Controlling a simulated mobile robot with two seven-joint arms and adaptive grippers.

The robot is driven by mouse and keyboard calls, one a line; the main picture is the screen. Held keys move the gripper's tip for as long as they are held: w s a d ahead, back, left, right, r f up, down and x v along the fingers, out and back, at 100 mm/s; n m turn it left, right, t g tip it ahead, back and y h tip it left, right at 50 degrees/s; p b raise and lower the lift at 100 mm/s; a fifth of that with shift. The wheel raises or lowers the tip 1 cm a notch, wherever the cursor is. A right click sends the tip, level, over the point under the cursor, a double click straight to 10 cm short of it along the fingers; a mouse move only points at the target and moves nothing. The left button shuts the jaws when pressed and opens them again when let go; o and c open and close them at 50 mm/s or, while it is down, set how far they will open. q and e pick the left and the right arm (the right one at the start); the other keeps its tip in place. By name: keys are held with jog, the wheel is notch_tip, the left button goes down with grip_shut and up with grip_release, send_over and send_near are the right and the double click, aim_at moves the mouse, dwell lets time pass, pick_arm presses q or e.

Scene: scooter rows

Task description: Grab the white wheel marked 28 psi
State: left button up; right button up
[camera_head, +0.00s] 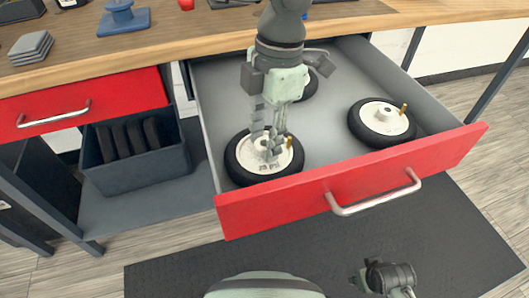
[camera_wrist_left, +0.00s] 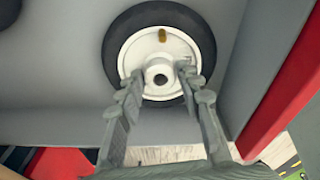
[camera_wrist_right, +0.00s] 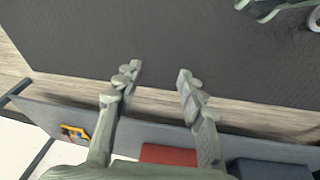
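A white wheel with a black tyre (camera_head: 245,172) lies flat in the front left of the open drawer. Its small marking appears to read 28 PSI, partly covered by my gripper. My left gripper (camera_head: 267,150) is over this wheel, fingers pointing down. In the left wrist view its open fingers (camera_wrist_left: 163,80) stand on either side of the hub of the wheel (camera_wrist_left: 160,42); I cannot tell whether they touch it. A brass valve shows near the rim. My right gripper (camera_wrist_right: 159,75) is open and empty, over the floor away from the drawer.
A second white wheel (camera_head: 383,119) lies at the drawer's right, and another (camera_head: 309,87) at the back is mostly hidden by my arm. The red drawer front (camera_head: 300,196) and grey side walls enclose them. The wooden worktop (camera_head: 180,42) overhangs the back.

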pick_arm(q)
grip_shut()
jog(key=shift+r, duration=0.15)
